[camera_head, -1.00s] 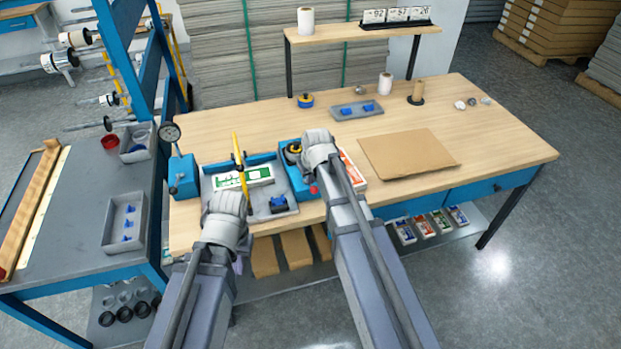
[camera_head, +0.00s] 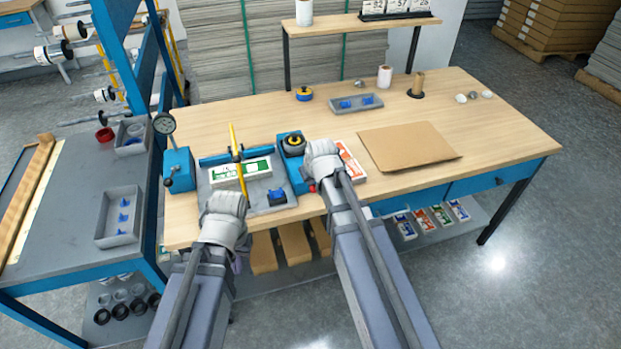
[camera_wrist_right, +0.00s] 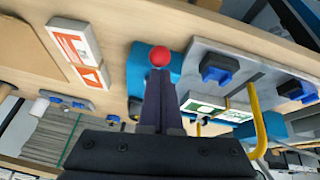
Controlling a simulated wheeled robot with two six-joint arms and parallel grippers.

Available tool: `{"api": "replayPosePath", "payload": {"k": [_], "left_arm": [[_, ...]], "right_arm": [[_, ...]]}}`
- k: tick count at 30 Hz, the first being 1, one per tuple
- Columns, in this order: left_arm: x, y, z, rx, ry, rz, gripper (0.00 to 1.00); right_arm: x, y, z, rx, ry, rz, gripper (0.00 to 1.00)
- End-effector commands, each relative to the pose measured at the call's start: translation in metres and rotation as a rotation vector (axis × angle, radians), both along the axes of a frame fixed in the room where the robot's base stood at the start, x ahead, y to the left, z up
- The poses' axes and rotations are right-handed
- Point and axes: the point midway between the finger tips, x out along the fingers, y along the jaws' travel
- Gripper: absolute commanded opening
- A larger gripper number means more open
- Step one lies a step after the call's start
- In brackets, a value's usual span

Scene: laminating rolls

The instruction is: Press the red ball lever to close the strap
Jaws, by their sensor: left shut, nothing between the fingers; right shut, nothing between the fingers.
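The red ball (camera_head: 312,187) of the lever sits at the front of a blue unit (camera_head: 293,172). In the right wrist view the ball (camera_wrist_right: 160,56) appears at the tips of my shut right gripper (camera_wrist_right: 159,75); I cannot tell whether they touch. In the head view my right gripper (camera_head: 322,160) is over the lever side of the unit, its fingers hidden. A yellow strap (camera_head: 239,165) stands over a grey tray holding a green-and-white card (camera_head: 240,170). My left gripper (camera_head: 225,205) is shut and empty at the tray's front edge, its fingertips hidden.
A blue stand with a dial (camera_head: 178,170) is left of the tray. An orange-and-white box (camera_head: 350,162) lies just right of my right gripper. A cardboard sheet (camera_head: 410,147) lies further right. A small grey tray (camera_head: 356,103) is behind.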

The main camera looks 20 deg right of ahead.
Motion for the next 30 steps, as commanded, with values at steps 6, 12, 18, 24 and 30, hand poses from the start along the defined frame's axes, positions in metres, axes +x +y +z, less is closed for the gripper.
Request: {"api": "replayPosePath", "payload": {"k": [6, 12, 18, 24, 30], "left_arm": [[0.0, 0.0, -0.013, 0.0, 0.0, 0.0, 0.0], [0.0, 0.0, -0.018, 0.0, 0.0, 0.0, 0.0], [0.0, 0.0, -0.02, 0.0, 0.0, 0.0, 0.0], [0.0, 0.0, -0.02, 0.0, 0.0, 0.0, 0.0], [0.0, 0.0, -0.02, 0.0, 0.0, 0.0, 0.0]], "right_arm": [[-0.008, -0.001, -0.014, -0.001, 0.008, -0.001, 0.0], [-0.01, -0.001, -0.019, -0.001, 0.009, -0.001, 0.0], [-0.011, -0.001, -0.021, -0.001, 0.01, -0.001, 0.0], [-0.011, -0.001, -0.021, -0.002, 0.01, -0.001, 0.0], [-0.011, -0.001, -0.021, -0.002, 0.01, -0.001, 0.0]]}}
